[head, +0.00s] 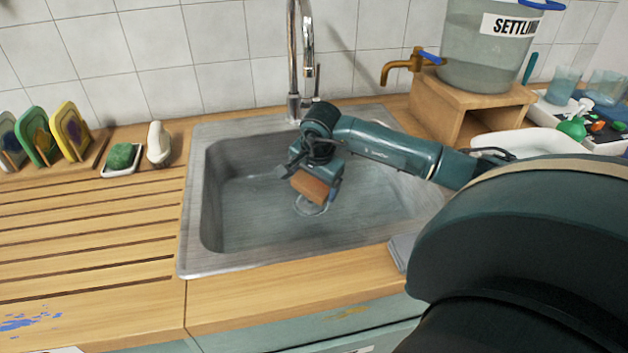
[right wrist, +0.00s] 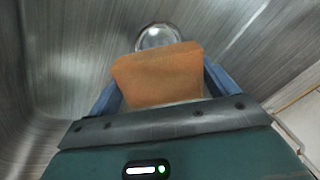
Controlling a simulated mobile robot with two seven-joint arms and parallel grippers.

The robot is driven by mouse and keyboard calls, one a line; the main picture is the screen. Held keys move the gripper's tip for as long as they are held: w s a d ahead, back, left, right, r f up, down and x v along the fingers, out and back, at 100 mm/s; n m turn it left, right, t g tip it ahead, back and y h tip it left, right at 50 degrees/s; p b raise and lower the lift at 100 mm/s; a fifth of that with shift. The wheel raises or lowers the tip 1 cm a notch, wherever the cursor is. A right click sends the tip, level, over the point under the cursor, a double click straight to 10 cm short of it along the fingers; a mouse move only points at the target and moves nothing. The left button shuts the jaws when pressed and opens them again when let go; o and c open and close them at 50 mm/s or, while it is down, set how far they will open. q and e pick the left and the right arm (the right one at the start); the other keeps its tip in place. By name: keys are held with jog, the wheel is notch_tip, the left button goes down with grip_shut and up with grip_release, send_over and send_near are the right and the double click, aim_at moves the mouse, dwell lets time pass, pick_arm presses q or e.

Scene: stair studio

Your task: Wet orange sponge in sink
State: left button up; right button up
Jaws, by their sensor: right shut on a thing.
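The orange sponge (head: 311,187) is held inside the sink (head: 225,215), above the drain (head: 311,206). My right gripper (head: 318,182) is shut on it and reaches in from the right. In the right wrist view the sponge (right wrist: 157,73) sits between the blue fingers, with the round drain (right wrist: 157,38) just beyond it. The chrome faucet (head: 293,60) rises behind the sink, its spout going out of the top of the picture. I cannot tell whether water runs or whether the sponge is wet. My left gripper is not in view.
A green scrubber on a small dish (head: 121,158) and a white bottle-like object (head: 158,143) stand left of the sink. A bucket (head: 485,45) with a brass tap (head: 402,66) stands on a wooden stand at right. The slatted drainboard (head: 90,235) is clear.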

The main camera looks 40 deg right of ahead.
aim_at(314, 181)
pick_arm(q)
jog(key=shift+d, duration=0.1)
pick_arm(e)
jog(key=shift+r+p, duration=0.5)
jog(key=shift+r, duration=0.15)
notch_tip(314, 181, up, 2)
jog(key=shift+p, duration=0.65)
jog(key=shift+r+p, duration=1.1)
jog(key=shift+r, duration=0.6)
jog(key=shift+r+p, duration=0.45)
jog(key=shift+r, duration=0.2)
jog(key=shift+r+p, duration=0.4)
jog(key=shift+r, duration=0.25)
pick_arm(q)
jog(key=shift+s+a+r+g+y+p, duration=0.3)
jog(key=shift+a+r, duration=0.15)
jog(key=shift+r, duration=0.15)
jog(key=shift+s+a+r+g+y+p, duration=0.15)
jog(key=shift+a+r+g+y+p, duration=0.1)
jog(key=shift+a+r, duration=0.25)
pick_arm(e)
jog(key=shift+r, duration=0.9)
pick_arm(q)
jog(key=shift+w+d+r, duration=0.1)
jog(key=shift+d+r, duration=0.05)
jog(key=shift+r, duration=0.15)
